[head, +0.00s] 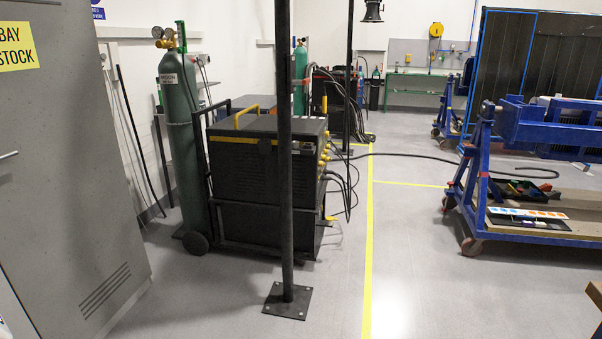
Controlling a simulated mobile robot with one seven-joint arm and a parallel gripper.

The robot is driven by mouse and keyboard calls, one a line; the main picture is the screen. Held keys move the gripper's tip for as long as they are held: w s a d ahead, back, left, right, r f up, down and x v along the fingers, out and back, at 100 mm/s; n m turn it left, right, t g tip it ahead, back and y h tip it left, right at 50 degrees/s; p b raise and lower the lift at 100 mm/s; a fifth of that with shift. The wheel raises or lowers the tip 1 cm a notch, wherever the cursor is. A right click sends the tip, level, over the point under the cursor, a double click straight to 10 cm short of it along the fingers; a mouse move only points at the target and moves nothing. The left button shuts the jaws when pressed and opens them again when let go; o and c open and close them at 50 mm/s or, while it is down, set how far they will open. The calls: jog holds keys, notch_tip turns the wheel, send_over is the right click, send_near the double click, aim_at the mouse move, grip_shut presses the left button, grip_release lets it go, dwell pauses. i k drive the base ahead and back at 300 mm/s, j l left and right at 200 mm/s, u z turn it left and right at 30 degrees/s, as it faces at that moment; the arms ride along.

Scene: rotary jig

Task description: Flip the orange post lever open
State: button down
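I cannot make out an orange post lever for certain in the head view. A blue rotary jig (483,165) stands at the right on casters, partly cut off by the picture's edge. Its low base carries a box of small dark, red and green items and a sheet with orange and blue patches (530,213). A dark upright post (286,160) on a square bolted foot stands in front of the welding machine; no lever shows on its visible length. My gripper is not in view.
A black welding machine (240,190) with yellow handles and a green gas cylinder (180,140) stand left of centre. A grey cabinet (70,170) fills the left. A dark cable (440,156) crosses the floor. Grey floor is clear between post and jig, beside a yellow line (368,250).

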aim_at(306, 81)
jog(key=i+l, duration=0.15)
jog(key=i, duration=0.35)
jog(key=i+l, duration=0.1)
jog(key=i, duration=0.45)
jog(key=i+l+u, duration=0.1)
jog(key=i, duration=0.4)
jog(key=i+l, duration=0.2)
jog(key=i, duration=0.3)
jog(key=i+l+u, duration=0.1)
jog(key=i, duration=0.45)
jog(key=i+l, duration=0.1)
jog(key=i, duration=0.35)
